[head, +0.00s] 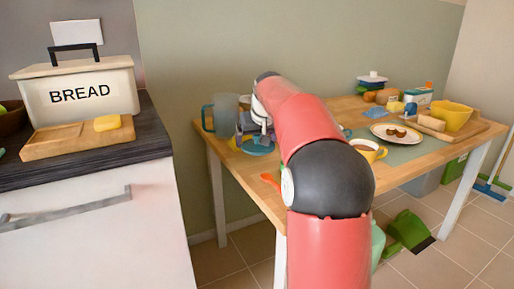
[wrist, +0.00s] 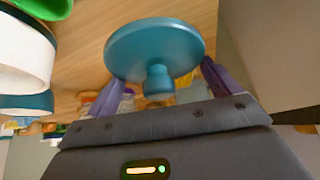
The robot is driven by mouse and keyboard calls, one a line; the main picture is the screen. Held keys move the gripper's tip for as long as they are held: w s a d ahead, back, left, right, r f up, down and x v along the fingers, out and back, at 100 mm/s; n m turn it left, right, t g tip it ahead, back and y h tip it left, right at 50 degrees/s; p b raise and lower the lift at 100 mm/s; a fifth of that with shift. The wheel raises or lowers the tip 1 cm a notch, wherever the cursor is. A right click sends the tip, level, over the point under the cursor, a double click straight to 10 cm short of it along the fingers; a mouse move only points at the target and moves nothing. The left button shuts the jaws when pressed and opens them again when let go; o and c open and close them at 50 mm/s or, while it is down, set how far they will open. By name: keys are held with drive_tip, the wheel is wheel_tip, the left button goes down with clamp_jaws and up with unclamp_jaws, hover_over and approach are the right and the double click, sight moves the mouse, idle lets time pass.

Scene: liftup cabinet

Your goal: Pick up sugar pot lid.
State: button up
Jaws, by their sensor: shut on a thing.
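The sugar pot lid is a teal disc (wrist: 155,48) with a small round knob (wrist: 158,82), filling the upper middle of the wrist view. My gripper (wrist: 160,74) has its purple fingers on either side of the lid, partly hidden behind its rim, and is shut on it. The knob points toward my gripper's palm. In the head view, a teal round thing (head: 257,148) shows below my gripper at the table's left end, probably the lid. My arm hides part of that area.
A white pot with a teal rim (wrist: 22,50) and a green thing (wrist: 42,8) are at the left of the wrist view. A counter with a bread box (head: 82,92) is left.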

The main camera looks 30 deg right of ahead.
wheel_tip(320, 180, up, 16)
drive_tip(key=p, duration=0.1)
drive_tip(key=shift+r+p, duration=0.15)
drive_tip(key=shift+p, duration=0.15)
idle(0.3)
